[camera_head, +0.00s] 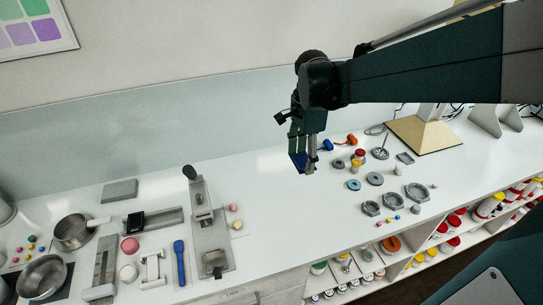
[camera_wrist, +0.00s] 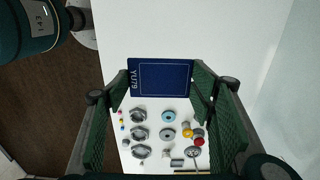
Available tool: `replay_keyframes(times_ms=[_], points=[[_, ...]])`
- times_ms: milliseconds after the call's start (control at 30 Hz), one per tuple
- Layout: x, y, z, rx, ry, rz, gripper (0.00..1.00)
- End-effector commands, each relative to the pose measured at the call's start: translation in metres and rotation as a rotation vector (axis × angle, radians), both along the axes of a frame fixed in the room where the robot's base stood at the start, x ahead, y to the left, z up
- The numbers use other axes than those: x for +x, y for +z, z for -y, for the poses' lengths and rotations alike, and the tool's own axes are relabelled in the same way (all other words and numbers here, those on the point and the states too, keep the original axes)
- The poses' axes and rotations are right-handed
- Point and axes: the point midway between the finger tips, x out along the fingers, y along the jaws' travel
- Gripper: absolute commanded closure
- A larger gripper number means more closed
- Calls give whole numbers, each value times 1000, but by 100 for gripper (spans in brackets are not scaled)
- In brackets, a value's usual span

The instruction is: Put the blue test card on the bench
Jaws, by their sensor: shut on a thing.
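The blue test card (camera_head: 297,161) is held by my gripper (camera_head: 308,163) over the white bench (camera_head: 285,205). In the wrist view the card (camera_wrist: 160,72) is a dark blue rectangle with pale lettering along its left edge. The green fingers of my gripper (camera_wrist: 160,88) press on its left and right sides. The card appears to be above the bench top, but its exact height is hard to tell. My fingers hide part of the card in the head view.
Grey rings (camera_head: 417,193), a teal ring (camera_head: 354,184) and small bottles (camera_head: 359,156) stand to the right. The bench between these groups is clear.

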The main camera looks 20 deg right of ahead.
Motion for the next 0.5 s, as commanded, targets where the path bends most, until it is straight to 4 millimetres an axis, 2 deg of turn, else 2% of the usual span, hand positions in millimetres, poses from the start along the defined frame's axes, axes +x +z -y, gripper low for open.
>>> replay_keyframes(times_ms=[500], points=[[1,-114,0,0,0,0,56]])
